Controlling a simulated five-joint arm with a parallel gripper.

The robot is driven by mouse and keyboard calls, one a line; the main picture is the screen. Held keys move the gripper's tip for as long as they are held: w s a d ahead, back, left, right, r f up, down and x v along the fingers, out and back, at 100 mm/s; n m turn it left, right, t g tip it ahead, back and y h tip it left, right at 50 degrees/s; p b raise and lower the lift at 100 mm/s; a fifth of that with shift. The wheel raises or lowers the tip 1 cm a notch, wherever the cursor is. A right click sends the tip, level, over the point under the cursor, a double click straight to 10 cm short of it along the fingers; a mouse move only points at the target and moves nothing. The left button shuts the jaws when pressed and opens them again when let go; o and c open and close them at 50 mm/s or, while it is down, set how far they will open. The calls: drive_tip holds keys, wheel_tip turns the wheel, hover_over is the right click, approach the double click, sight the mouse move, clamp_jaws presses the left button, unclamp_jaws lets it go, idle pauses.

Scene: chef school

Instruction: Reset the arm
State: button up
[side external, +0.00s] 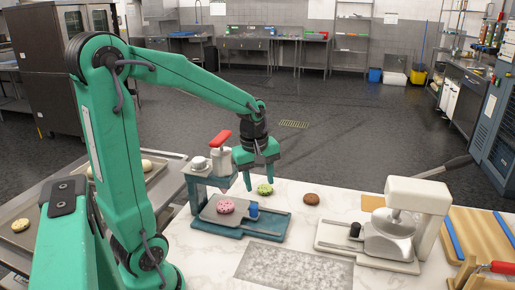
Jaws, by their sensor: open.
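My green arm rises from the left in the side external view and bends over the worktop. My gripper (260,185) is open and points down, with nothing seen between its fingers. It is above the worktop, near the green round item (264,190) and just right of the teal press-like device (240,222). Whether the fingers touch anything cannot be told from this angle.
A pink round item (225,206) sits on the teal device, which has a red handle (220,138). A brown round item (311,198) lies on the marble worktop (350,203). A white machine (418,195) and wooden boards (480,230) stand right. A grey speckled patch (295,267) is bare.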

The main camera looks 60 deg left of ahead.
drive_tip(key=s+d+r+m+t, duration=0.2)
drive_tip(key=s+d+r+m, duration=0.1)
drive_tip(key=d+m, duration=0.3)
drive_tip(key=s+d+r+m+t, duration=0.2)
drive_tip(key=s+d+r+m, duration=0.2)
drive_tip(key=m, duration=0.6)
drive_tip(key=shift+s+d+m+h, duration=0.3)
drive_tip(key=shift+s+d+m, duration=0.1)
drive_tip(key=shift+s+d, duration=0.8)
drive_tip(key=shift+s+a, duration=0.1)
drive_tip(key=shift+a, duration=0.05)
